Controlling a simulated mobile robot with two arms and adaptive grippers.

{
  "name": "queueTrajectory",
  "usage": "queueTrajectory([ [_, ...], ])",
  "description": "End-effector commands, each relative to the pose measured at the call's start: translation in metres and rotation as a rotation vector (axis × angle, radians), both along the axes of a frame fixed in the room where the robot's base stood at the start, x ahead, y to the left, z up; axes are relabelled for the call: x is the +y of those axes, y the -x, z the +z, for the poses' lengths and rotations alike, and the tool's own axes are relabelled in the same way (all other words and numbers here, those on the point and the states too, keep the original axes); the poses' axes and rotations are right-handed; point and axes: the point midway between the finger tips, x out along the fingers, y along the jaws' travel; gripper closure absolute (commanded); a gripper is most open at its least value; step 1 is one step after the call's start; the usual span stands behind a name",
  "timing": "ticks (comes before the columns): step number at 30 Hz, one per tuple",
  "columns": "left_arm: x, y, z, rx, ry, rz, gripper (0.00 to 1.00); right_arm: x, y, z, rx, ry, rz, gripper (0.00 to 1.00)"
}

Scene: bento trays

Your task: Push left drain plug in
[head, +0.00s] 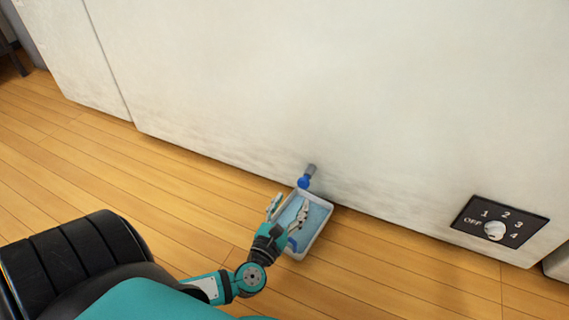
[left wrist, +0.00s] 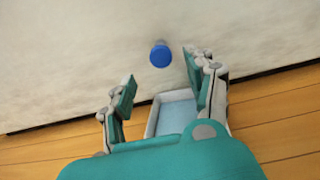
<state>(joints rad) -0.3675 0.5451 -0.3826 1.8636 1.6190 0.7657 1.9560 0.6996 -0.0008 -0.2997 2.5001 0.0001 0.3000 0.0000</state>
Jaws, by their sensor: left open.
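A blue drain plug (head: 304,182) sits at the end of a short grey pipe (head: 311,170) low on the white wall panel. In the left wrist view the plug (left wrist: 160,55) appears as a round blue disc. My left gripper (head: 289,207) is open and empty, over the tray and short of the plug. In the left wrist view the fingers (left wrist: 160,68) stand apart with the plug beyond them, roughly centred between them. No contact with the plug shows. Only one plug is in view. My right gripper is not in view.
A shallow tray (head: 318,214) with a light blue inside lies on the wood floor (head: 400,260) below the plug. A small blue piece (head: 292,244) shows by the gripper; I cannot tell what it is. A black dial panel (head: 480,213) is at the right on the wall panel.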

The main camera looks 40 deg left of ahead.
Motion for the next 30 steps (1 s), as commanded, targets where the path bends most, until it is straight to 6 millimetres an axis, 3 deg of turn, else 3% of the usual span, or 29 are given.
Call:
queueTrajectory([
  [3, -0.005, 0.021, -0.001, 0.003, 0.000, 0.000, 0.44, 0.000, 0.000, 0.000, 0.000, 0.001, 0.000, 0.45],
  [9, -0.008, 0.036, 0.000, -0.001, 0.000, 0.001, 0.44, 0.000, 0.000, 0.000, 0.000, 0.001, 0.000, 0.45],
  [30, -0.009, 0.038, 0.000, 0.000, 0.000, 0.000, 0.44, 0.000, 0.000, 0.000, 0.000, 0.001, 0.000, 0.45],
])
